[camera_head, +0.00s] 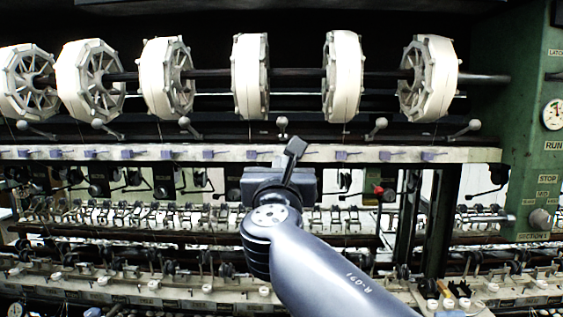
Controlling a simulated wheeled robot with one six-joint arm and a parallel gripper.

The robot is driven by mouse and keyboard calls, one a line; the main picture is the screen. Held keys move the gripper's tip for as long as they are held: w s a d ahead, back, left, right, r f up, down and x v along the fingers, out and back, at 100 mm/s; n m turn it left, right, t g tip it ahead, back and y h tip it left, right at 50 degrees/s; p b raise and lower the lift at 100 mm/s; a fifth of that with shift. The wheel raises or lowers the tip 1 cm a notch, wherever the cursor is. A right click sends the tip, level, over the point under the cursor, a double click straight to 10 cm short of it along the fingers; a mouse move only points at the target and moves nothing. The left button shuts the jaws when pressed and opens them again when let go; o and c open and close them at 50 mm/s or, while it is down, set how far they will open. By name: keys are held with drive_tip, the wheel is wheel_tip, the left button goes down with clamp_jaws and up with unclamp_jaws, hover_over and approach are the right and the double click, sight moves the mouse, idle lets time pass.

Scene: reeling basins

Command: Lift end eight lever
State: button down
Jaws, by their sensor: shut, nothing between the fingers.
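Several ball-ended levers stick up along the white rail, one of them (283,124) just above my gripper. Small blue-violet tabs, such as one at right (428,155), line the rail's front. A lower row of small metal levers (110,214) runs across the machine. No label for end eight is readable, so I cannot tell which lever it is. My gripper (294,150) is at the picture's middle, in front of the white rail, shut and empty. My arm and wrist hide the middle of the lower rows.
Several white reels (250,76) hang on a dark shaft above the rail. A green panel (520,130) with a gauge and labels stands at right. A red-tipped lever (378,191) shows right of my wrist. Crowded machine parts fill the lower picture.

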drive_tip(key=s+f+b, duration=0.1)
drive_tip(key=s+f, duration=0.1)
drive_tip(key=s, duration=0.7)
drive_tip(key=shift+s+a, duration=0.15)
drive_tip(key=shift+s, duration=0.05)
idle(1.0)
